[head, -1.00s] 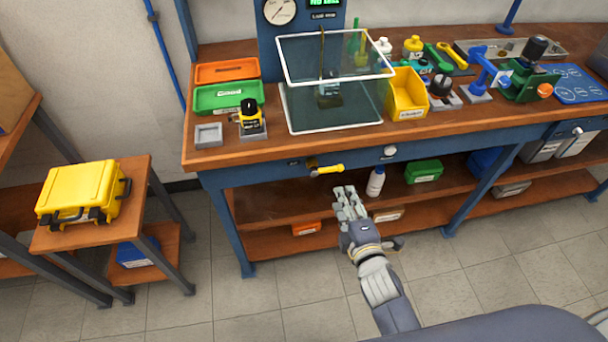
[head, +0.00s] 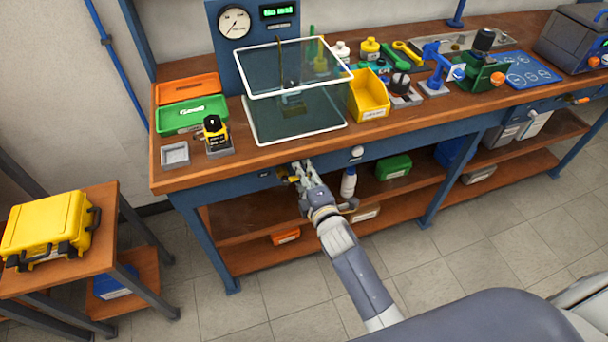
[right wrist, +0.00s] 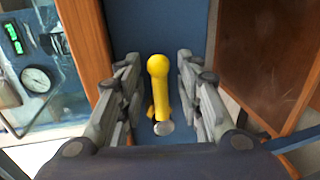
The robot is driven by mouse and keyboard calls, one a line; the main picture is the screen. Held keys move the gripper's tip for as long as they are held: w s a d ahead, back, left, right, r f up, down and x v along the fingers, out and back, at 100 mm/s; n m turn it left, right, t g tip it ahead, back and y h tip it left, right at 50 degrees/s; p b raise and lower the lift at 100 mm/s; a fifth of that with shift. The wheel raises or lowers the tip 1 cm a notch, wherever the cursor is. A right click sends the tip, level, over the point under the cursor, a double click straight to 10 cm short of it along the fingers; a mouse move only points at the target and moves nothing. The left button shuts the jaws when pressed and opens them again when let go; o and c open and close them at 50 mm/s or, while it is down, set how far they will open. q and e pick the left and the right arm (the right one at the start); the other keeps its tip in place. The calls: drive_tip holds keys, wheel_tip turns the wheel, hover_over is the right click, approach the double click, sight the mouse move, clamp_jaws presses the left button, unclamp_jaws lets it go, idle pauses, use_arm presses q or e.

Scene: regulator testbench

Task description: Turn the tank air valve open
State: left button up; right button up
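The tank air valve shows in the right wrist view as a yellow lever (right wrist: 159,88) on a blue panel, with a round grey metal end below it. My right gripper (right wrist: 158,64) is open, with one finger on each side of the lever and a visible gap on both sides. In the head view, my right gripper (head: 302,174) is at the blue front rail of the bench and hides most of the valve. My left gripper is not in view.
The wooden bench (head: 215,171) carries a clear white-framed box (head: 297,137), a yellow bin (head: 368,95) and a gauge panel (head: 234,22). A white bottle (head: 348,182) stands on the shelf below, close to my right gripper. A yellow case (head: 45,225) sits at the left.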

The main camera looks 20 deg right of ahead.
clamp_jaws()
drive_tip(key=shift+w+f, duration=0.1)
drive_tip(key=shift+f, duration=0.1)
idle(0.3)
drive_tip(key=a+f+m+y+b, duration=0.1)
drive_tip(key=m, duration=0.3)
drive_tip(key=a+f+m+t+y+b, duration=0.1)
drive_tip(key=a+f+m, duration=0.1)
drive_tip(key=m, duration=0.3)
drive_tip(key=a+f+m+y+b, duration=0.1)
drive_tip(key=f+m, duration=0.1)
drive_tip(key=m, duration=0.3)
drive_tip(key=shift+a+f, duration=0.2)
drive_tip(key=shift+s+a+m+t+b, duration=0.25)
drive_tip(key=shift+a+m+b, duration=0.2)
drive_tip(key=shift+m, duration=0.45)
